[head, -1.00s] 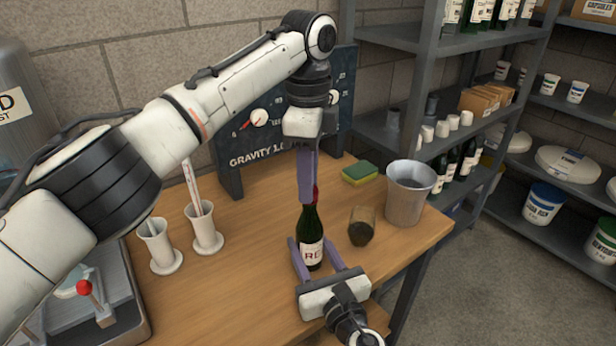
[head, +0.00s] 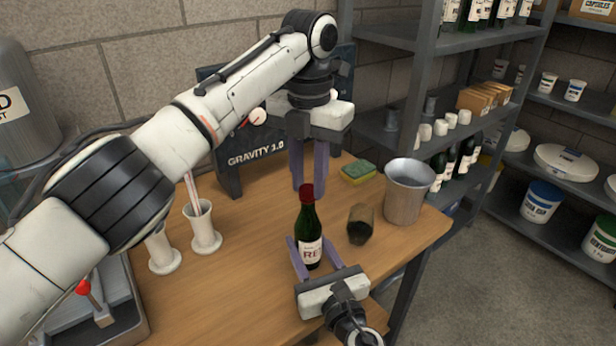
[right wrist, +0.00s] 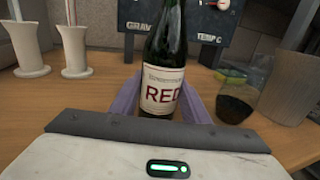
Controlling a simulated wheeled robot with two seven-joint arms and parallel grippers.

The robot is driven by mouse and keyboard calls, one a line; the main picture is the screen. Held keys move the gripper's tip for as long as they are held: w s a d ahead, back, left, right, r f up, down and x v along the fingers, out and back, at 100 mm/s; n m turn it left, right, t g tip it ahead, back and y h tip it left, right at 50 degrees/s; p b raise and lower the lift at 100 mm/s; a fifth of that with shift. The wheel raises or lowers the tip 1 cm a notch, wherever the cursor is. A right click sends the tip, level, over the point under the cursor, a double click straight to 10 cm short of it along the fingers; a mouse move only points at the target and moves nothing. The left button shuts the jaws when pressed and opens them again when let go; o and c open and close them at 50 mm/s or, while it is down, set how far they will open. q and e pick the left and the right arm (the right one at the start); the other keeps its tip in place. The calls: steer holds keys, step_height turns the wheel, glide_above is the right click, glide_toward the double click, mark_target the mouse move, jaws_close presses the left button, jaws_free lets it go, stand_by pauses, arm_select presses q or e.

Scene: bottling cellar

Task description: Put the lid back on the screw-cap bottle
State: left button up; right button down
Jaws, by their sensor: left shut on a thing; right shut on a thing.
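The dark green screw-cap bottle (head: 308,222) stands upright on the wooden table, its label reading RED. The red lid (head: 307,193) is at the top of its neck. My left gripper (head: 308,187) points down from above, its two purple fingers shut on the lid. My right gripper (head: 314,250) is low at the near side, its fingers shut on the bottle's body around the label. The right wrist view shows the bottle (right wrist: 164,75) between the fingers of my right gripper (right wrist: 160,102); the lid is out of that picture.
A glass with dark liquid (head: 360,226) and a grey metal bucket (head: 405,200) stand close on the right. A sponge (head: 358,171) lies behind them. White cylinder stands (head: 203,232) are at the left, before the gravity panel (head: 255,160). Shelves (head: 420,110) rise at the right.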

arm_select(q)
steer(key=shift+m, duration=0.4)
steer(key=o, duration=1)
steer(key=shift+r, duration=2.3)
steer(key=shift+c, duration=0.4)
